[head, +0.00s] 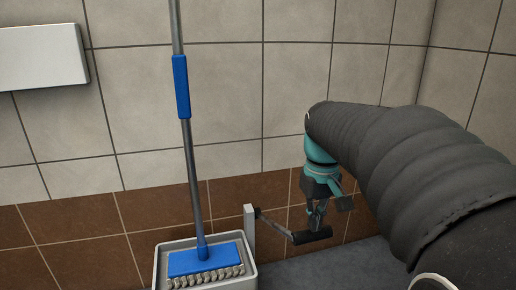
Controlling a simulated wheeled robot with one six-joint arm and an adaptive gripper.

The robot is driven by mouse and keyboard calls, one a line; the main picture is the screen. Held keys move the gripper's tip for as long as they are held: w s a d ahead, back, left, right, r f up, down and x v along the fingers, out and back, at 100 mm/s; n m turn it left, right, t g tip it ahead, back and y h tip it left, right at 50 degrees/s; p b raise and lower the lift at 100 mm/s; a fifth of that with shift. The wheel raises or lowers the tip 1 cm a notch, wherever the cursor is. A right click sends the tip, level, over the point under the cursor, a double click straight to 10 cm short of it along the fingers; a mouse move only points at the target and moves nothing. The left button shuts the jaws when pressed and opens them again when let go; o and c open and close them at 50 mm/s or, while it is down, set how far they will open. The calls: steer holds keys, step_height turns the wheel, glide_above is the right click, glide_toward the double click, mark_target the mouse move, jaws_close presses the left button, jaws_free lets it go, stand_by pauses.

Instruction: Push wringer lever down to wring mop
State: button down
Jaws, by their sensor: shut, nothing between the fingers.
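A mop with a grey pole, a blue sleeve and a flat blue head (205,260) stands nearly upright, its pale strings in a light grey bucket (160,266). A pale upright post (249,228) rises at the bucket's right side. The dark wringer lever (275,224) runs from this post down to the right and ends in a black grip (312,235). My gripper (316,228) is shut and points down at the grip. Its fingertips overlap the grip in the picture; whether they touch it I cannot tell.
A tiled wall, beige above and brown below, stands close behind the bucket and lever. A white box (42,57) is fixed to the wall at upper left. Grey floor (325,268) is clear to the right of the bucket. My arm hides much of the right side.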

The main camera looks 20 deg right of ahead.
steer(key=w+r+p, duration=1.1)
steer(key=r, duration=0.2)
stand_by(0.5)
stand_by(0.5)
step_height(320, 180, up, 7)
stand_by(0.8)
stand_by(0.3)
steer(key=s+a+f+t, duration=0.2)
steer(key=s+a+f, duration=0.1)
steer(key=s, duration=0.4)
steer(key=s+a+f+t, duration=0.1)
steer(key=s+a+f, duration=0.3)
steer(key=s, duration=0.4)
steer(key=s+a+f+t, duration=0.2)
steer(key=s+a+f, duration=0.1)
steer(key=s+f, duration=0.2)
steer(key=shift+s+a+f+t, duration=0.2)
steer(key=shift+s+a+t, duration=0.1)
steer(key=shift+s, duration=0.9)
